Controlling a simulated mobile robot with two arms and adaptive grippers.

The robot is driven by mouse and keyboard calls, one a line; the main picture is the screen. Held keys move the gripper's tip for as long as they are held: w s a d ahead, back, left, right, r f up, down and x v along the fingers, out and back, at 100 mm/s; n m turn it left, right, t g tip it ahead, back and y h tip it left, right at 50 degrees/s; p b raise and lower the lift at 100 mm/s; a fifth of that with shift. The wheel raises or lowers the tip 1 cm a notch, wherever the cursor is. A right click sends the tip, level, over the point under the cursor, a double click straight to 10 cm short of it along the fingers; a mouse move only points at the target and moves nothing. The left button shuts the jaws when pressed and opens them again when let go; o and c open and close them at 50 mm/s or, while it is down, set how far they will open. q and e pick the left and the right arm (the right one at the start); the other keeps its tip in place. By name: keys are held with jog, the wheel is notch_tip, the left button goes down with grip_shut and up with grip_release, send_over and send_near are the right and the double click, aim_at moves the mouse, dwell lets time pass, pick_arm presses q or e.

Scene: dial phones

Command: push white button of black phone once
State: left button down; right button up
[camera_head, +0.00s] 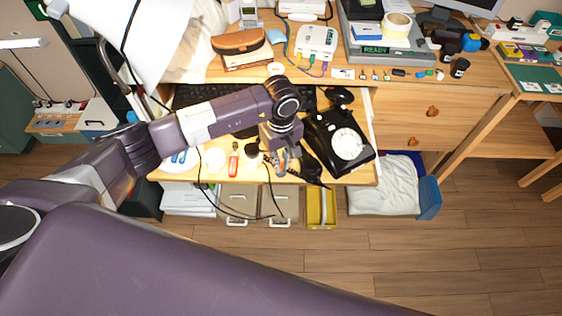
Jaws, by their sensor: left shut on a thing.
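The black phone (326,131) sits at the right end of the pulled-out desk tray. Its round white dial (348,144) faces up. My left gripper (290,174) reaches over the tray from the left and is just left of the phone, pointing down. It appears shut on the black handset (312,168), a dark long piece beside the phone's front left edge. The fingertips are dark and partly hidden, so the exact grip is unclear. My right gripper is not in view.
A keyboard (190,96) and black mouse (340,95) lie behind the phone. A red item (233,165) and small round items are left of my gripper. Black cords hang over the tray's front edge. A yellow bin (321,208) and a white bag (385,186) are below.

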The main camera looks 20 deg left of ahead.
pick_arm(q)
jog(key=c, duration=1.9)
grip_release()
notch_tip(320, 180, up, 12)
